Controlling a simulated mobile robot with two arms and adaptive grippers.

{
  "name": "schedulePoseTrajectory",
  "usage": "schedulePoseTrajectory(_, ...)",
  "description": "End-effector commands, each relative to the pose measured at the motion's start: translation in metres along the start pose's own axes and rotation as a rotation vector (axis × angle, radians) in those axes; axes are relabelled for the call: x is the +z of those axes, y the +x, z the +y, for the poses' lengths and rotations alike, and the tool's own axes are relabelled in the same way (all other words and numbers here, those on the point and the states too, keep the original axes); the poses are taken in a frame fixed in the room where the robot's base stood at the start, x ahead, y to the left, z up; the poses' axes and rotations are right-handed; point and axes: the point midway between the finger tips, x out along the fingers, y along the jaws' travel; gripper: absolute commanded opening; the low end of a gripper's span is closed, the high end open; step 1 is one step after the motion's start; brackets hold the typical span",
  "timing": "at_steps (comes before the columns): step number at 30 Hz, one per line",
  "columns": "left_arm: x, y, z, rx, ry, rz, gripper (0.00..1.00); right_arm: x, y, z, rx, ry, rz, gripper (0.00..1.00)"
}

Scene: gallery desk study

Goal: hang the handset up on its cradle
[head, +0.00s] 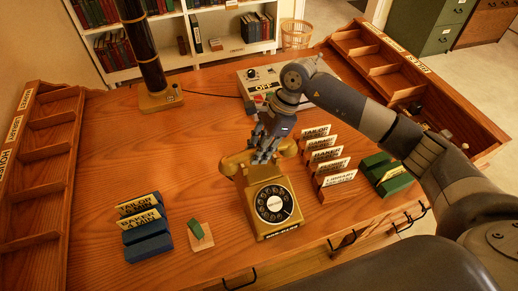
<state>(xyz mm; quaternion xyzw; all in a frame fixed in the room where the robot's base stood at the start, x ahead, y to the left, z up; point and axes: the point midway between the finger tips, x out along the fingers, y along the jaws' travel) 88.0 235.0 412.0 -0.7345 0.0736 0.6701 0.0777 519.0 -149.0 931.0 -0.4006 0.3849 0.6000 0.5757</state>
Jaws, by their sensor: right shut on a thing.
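The yellow rotary telephone (282,230) stands on the desk, its black dial facing the front edge. Its handset (230,167) lies crosswise at the top of the phone, one end to the left and the other to the right. My right gripper (264,155) reaches down from above and is shut on the handset's middle. The fingers and handset hide the cradle, so I cannot tell whether the handset rests in it or sits just above it. My left gripper is not in view.
Labelled cards in a wooden rack (337,190) stand close right of the phone, with a green block (394,183) beyond. A blue card holder (147,245) and a small wooden stand (201,238) are to the left. A grey box (247,84) sits behind. The left-centre desk is clear.

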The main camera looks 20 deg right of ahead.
Motion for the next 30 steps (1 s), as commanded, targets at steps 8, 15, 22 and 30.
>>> schedulePoseTrajectory(8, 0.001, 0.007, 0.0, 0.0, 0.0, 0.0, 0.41, -0.003, 0.007, 0.0, -0.001, 0.0, -0.001, 0.0)
schedulePoseTrajectory(15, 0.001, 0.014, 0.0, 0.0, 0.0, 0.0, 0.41, -0.005, 0.013, 0.0, -0.001, 0.0, -0.001, 0.0)
schedulePoseTrajectory(22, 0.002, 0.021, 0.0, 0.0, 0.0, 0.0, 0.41, -0.008, 0.02, 0.0, -0.001, 0.0, -0.001, 0.0)
schedulePoseTrajectory(30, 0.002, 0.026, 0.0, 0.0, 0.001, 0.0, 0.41, -0.01, 0.025, 0.0, -0.001, 0.0, -0.001, 0.0)
